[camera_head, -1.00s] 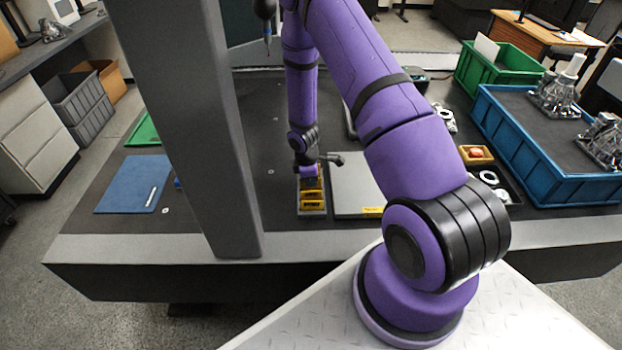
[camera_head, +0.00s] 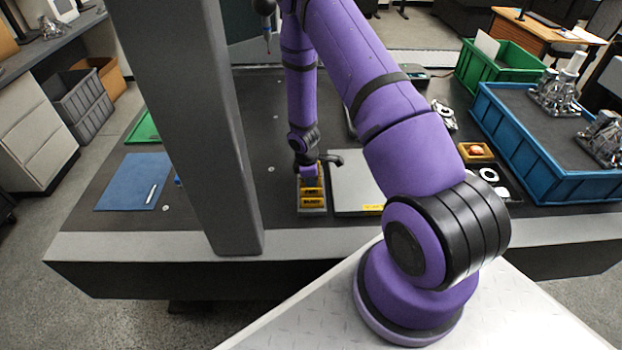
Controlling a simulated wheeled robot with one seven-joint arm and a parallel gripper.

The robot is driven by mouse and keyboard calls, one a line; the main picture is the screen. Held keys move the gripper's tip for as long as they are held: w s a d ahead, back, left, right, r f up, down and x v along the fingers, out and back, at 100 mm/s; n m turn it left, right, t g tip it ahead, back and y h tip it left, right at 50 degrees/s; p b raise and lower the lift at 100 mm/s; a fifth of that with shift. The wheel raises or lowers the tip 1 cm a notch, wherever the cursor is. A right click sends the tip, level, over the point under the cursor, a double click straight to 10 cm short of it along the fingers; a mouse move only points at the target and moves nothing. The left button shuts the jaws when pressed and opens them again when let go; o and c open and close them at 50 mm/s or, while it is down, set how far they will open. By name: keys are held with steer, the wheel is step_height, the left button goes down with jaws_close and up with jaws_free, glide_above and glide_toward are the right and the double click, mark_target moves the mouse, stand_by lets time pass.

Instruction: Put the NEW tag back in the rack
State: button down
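The print on the tags is too small to read, so I cannot tell which is the NEW tag. My gripper (camera_head: 309,174) points down over the back end of the rack, close to the rear tags. Its fingertips are mostly hidden by my wrist and are very small here. I cannot tell whether it is open or holds a tag.
A grey plate (camera_head: 357,185) lies right of the rack. A grey upright column (camera_head: 195,130) stands to the left, with a blue mat (camera_head: 133,182) beyond it. A blue crate (camera_head: 548,165) with metal parts and a small yellow tray (camera_head: 476,153) are at the right.

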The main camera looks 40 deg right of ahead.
stand_by(0.3)
steer(key=c, duration=1)
jaws_free()
steer(key=shift+r, duration=0.1)
steer(key=shift+r, duration=3.4)
